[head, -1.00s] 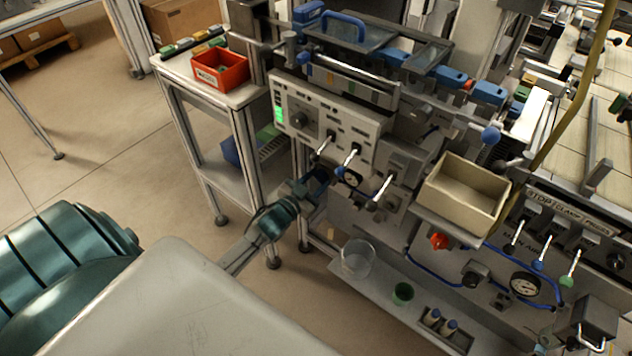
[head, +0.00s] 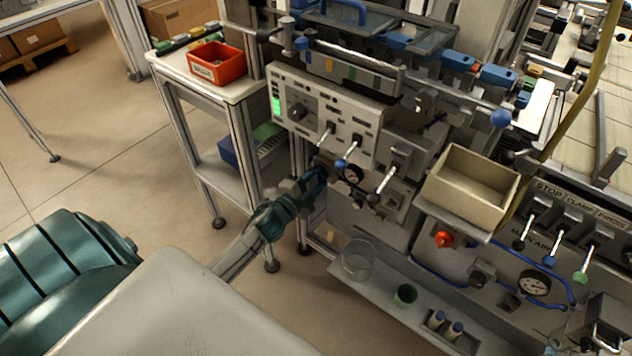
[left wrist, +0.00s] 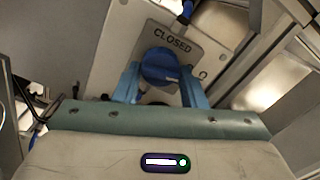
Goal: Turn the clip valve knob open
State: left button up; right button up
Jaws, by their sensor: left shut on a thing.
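The clip valve knob (left wrist: 159,62) is round and blue with a pale mark on its lower right edge. It sits on a grey plate (left wrist: 205,52) lettered "CLOSED" above the knob, with part of another letter at the right. My left gripper (left wrist: 160,88) has its blue fingers on either side of the knob and is shut on it. In the head view my left gripper (head: 320,184) is at the lower left of the control panel (head: 345,115), and the knob is hidden there. My right gripper is not in view.
A beige bin (head: 470,187) stands further right. Floor at left is open.

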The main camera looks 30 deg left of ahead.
pick_arm(q)
jog(key=shift+f+m+b, duration=0.1)
jog(key=shift+m+b, duration=0.2)
jog(key=shift+m, duration=1)
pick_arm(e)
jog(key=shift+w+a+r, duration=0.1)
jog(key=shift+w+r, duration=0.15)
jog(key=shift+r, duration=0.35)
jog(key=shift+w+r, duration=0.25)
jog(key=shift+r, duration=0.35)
pick_arm(q)
jog(key=o, duration=1)
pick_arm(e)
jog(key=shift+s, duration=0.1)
